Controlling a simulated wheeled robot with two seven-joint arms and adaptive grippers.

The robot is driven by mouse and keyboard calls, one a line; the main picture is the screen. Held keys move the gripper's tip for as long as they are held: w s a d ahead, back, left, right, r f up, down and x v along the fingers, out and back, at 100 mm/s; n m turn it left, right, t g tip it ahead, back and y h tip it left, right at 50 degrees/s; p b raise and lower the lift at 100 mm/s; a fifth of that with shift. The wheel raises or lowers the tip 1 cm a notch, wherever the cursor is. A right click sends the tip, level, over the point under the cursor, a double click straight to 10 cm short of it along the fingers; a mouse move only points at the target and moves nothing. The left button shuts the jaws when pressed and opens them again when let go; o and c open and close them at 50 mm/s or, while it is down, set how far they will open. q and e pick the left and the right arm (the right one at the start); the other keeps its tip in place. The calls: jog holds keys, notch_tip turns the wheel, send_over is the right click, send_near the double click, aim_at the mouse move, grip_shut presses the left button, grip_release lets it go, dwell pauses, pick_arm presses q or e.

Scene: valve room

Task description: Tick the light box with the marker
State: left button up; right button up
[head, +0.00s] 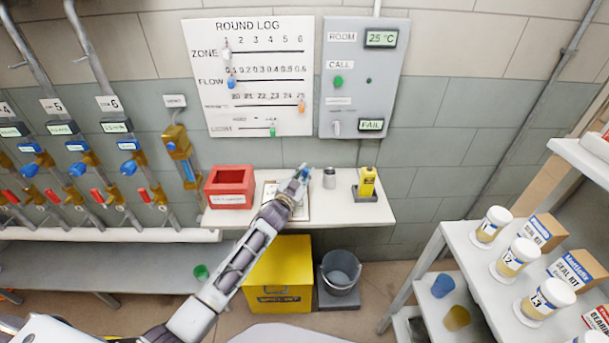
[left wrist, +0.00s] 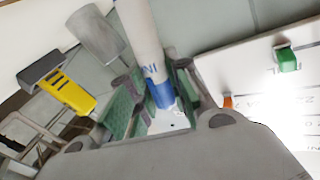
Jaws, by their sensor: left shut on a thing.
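My left gripper (head: 302,176) reaches over the wall shelf, its fingertips above a board with a pale sheet (head: 271,193). It is shut on a marker, which shows in the left wrist view as a white barrel with blue lettering and a blue band (left wrist: 162,94) between the green-padded fingers. The gripper covers much of the sheet, and no light box can be read on it. The white ROUND LOG board (head: 250,75) hangs on the wall behind; its lowest row has a small label, too small to read surely, and a green slider (head: 272,131). My right gripper is not in view.
The shelf (head: 335,212) also holds a red open box (head: 230,187), a grey cup (head: 329,178) and a yellow device in a dark dock (head: 367,182). A grey panel (head: 362,80) shows FAIL. A yellow bin (head: 280,272) and a bucket (head: 341,272) stand below.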

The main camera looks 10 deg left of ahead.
pick_arm(q)
jog(key=shift+s+d+f, duration=0.2)
jog(key=shift+s+d, duration=0.1)
jog(key=shift+d, duration=0.25)
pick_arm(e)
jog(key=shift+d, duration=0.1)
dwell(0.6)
pick_arm(q)
jog(key=shift+w+a, duration=0.3)
jog(key=shift+a, duration=0.2)
jog(key=shift+w+a, duration=0.3)
jog(key=shift+a, duration=0.2)
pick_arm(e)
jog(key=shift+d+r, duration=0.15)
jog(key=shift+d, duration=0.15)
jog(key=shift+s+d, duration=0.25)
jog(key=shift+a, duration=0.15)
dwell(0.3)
pick_arm(q)
jog(key=shift+s+d, duration=0.25)
jog(key=shift+d, duration=0.4)
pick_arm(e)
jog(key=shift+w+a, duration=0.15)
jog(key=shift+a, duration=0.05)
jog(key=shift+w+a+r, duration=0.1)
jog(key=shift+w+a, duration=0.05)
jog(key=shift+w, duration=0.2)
